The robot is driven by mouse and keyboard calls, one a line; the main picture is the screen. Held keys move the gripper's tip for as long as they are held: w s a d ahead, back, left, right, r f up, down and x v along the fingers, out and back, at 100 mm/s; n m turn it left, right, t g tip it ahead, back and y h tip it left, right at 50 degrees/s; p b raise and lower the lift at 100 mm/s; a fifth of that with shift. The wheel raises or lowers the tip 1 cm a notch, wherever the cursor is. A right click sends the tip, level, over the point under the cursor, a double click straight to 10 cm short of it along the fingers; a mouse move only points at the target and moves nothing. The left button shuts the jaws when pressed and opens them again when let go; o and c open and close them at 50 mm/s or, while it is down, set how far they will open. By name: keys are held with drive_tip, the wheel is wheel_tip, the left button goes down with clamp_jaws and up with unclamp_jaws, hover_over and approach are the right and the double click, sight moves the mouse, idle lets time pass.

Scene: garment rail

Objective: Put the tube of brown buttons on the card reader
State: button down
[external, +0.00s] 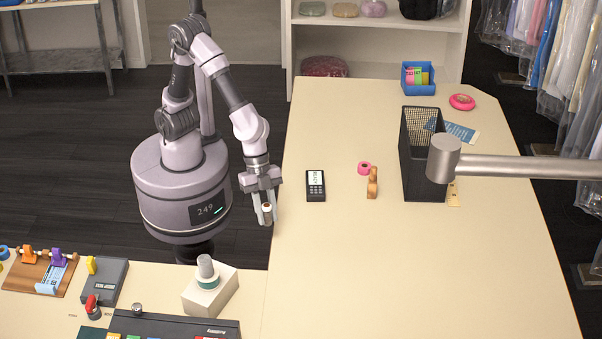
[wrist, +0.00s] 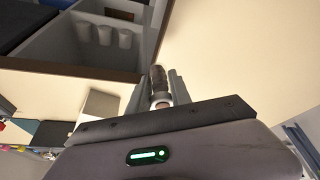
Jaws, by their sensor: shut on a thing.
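My gripper (external: 266,205) is beside the left edge of the large table, shut on the tube of brown buttons (external: 267,213). The tube is small, with a brown end and a pale part, and hangs between the fingers. In the wrist view the tube (wrist: 158,82) sticks out between the two grey fingers of the gripper (wrist: 157,90). The card reader (external: 315,186), dark with a pale screen, lies on the large table to the right of my gripper, apart from it. I cannot make out the card reader in the wrist view.
A tall black mesh basket (external: 424,170) and a metal rail (external: 530,168) are farther right. The front of the large table (external: 400,275) is clear.

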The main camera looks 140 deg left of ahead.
drive_tip(key=s+a+r+n+y+b, duration=0.1)
drive_tip(key=s+a+n+y+b, duration=0.25)
drive_tip(key=s+a+n, duration=1.05)
drive_tip(key=m+p, duration=0.5)
drive_tip(key=p, duration=0.4)
hover_over(319, 183)
drive_tip(key=s, duration=0.1)
drive_tip(key=shift+s+d+f, duration=0.15)
drive_tip(key=shift+d+f, duration=0.2)
drive_tip(key=shift+f, duration=0.35)
wheel_tip(319, 183, down, 4)
drive_tip(key=b, duration=0.2)
drive_tip(key=shift+r+b, duration=0.15)
drive_tip(key=shift+b, duration=0.15)
drive_tip(key=shift+a+r, duration=0.1)
